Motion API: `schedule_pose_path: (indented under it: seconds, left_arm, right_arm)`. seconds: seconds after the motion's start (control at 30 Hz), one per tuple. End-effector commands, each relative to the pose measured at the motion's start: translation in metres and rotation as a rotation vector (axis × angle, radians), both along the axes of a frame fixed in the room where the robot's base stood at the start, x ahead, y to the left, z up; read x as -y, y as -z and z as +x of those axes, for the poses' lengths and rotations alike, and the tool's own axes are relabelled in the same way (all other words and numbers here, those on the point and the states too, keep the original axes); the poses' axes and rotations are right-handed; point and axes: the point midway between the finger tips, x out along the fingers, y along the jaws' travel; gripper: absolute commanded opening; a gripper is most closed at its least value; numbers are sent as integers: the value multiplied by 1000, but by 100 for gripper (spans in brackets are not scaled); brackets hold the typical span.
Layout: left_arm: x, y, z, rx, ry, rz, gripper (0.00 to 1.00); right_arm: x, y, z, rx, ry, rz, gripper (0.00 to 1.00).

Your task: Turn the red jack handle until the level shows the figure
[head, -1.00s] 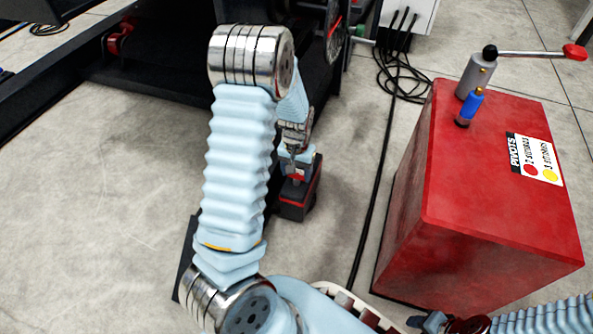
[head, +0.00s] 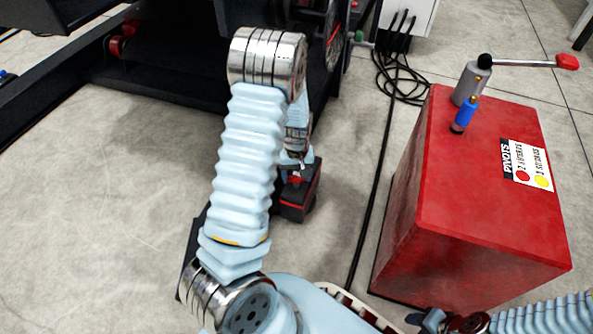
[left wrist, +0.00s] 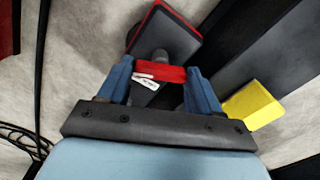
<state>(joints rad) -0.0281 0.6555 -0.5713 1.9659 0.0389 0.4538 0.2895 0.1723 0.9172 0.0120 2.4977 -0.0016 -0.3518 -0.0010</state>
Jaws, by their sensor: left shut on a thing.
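The red jack handle (left wrist: 160,71), a short red bar with a white tag, lies between the blue fingers of my left gripper (left wrist: 158,69) in the left wrist view. The gripper is shut on it. In the head view my left gripper (head: 296,168) reaches down to a dark jack body (head: 300,200) with red trim on the floor; my arm partly hides it. A round dial (head: 335,45) with a red mark is seen nearly edge-on and I cannot read it. My right gripper (head: 440,321) shows only in part at the bottom edge; its jaw state is unclear.
A red cabinet (head: 490,190) stands at the right, with a red-tipped lever (head: 535,63), a blue fitting (head: 463,118) and a PIVOTS card (head: 526,164). Black cables (head: 395,80) lie on the floor. A yellow block (left wrist: 255,105) is beside the gripper. The floor at left is clear.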

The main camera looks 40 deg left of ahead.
Motion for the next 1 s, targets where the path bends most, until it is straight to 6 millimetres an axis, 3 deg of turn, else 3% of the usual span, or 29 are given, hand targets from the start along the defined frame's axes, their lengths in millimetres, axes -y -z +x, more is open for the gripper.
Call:
schedule_pose_path:
  seconds: [0.5, 1.0]
  left_arm:
    - [0, -3, -1, -2, -491, 1, 33]
    - [0, -2, 0, -1, -861, 0, 33]
  right_arm:
    - [-1, -37, -2, -8, -5, 2, 43]
    - [2, -59, -1, -3, -1, -3, 43]
